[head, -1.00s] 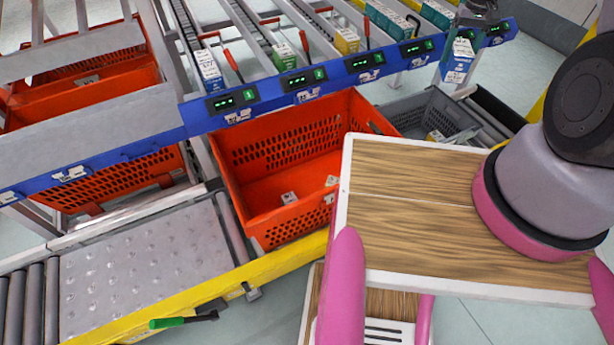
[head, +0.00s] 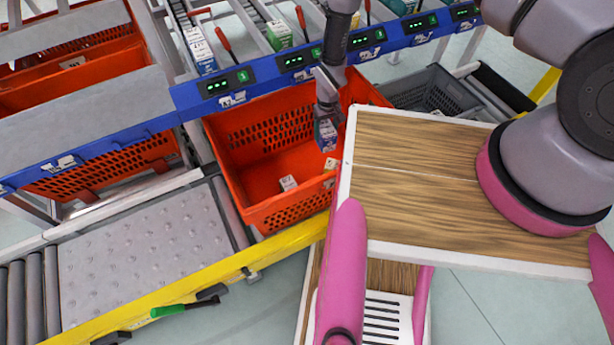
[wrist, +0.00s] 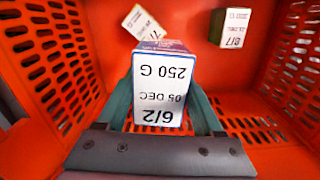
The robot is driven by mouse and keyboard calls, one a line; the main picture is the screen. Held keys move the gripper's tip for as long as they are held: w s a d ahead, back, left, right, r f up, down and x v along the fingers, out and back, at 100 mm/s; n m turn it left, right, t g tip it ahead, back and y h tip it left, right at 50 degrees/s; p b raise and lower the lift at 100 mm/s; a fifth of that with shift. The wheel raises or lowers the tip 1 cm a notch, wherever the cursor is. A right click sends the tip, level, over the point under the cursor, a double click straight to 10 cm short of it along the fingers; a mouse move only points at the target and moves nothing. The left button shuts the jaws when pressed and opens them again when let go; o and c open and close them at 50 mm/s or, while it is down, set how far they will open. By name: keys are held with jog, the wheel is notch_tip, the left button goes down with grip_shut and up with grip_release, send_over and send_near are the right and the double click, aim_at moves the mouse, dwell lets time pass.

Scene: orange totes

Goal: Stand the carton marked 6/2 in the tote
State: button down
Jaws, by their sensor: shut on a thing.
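The carton marked 6/2 (wrist: 160,85) is held between my gripper's fingers (wrist: 165,105) in the wrist view, with its white label reading 6/2, 05 DEC and 250 G. In the head view my gripper (head: 327,112) points down over the orange tote (head: 262,215), and the blue-sided carton (head: 326,135) hangs below it inside the tote's opening, near its right side. The carton looks about upright. Whether its lower end touches the tote floor cannot be told.
A grey tote (head: 435,92) stands behind to the right. A blue rail with displays (head: 300,62) runs behind the tote.

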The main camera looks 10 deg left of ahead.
jog(key=shift+n, duration=0.6)
jog(key=shift+s+a+f, duration=0.45)
jog(key=shift+s+f, duration=0.85)
jog(key=shift+f, duration=1.75)
jog(key=shift+s+a+f, duration=0.5)
jog(key=shift+s+f, duration=0.75)
jog(key=shift+f, duration=1.85)
jog(key=shift+s+a+f, duration=0.45)
jog(key=shift+s+f, duration=0.85)
jog(key=shift+f, duration=1.75)
jog(key=shift+f, duration=0.35)
jog(key=shift+c, duration=1.5)
grip_release()
jog(key=shift+r, duration=0.15)
notch_tip(320, 180, up, 12)
jog(key=shift+w+r, duration=0.2)
